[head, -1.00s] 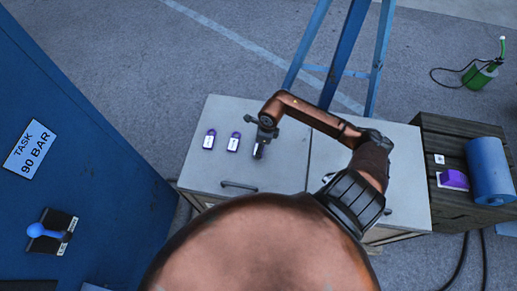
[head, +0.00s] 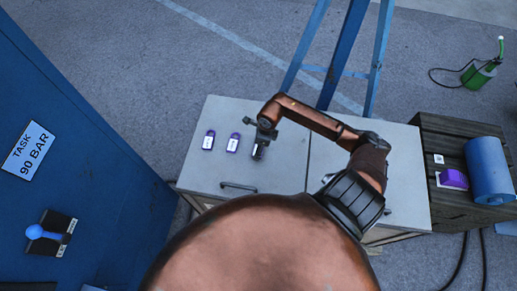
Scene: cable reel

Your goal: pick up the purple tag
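Two small purple tags with white labels lie side by side on the left part of the grey cabinet top (head: 285,170): a left one (head: 209,140) and one to its right (head: 233,143). My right gripper (head: 261,145) points down over the cabinet top, just right of the second tag and apart from it. A small dark shape with a pale patch shows at its fingertips; I cannot tell whether it is another tag or part of the fingers. Whether the fingers are open or shut is too small to tell. My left gripper is out of view.
A blue panel (head: 70,120) reading "TASK 90 BAR" stands at left, with a blue-handled valve (head: 42,231). A dark wooden crate (head: 460,215) at right bears a purple block (head: 453,179) and a blue cylinder (head: 488,170). Blue stand legs (head: 345,55) rise behind the cabinet.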

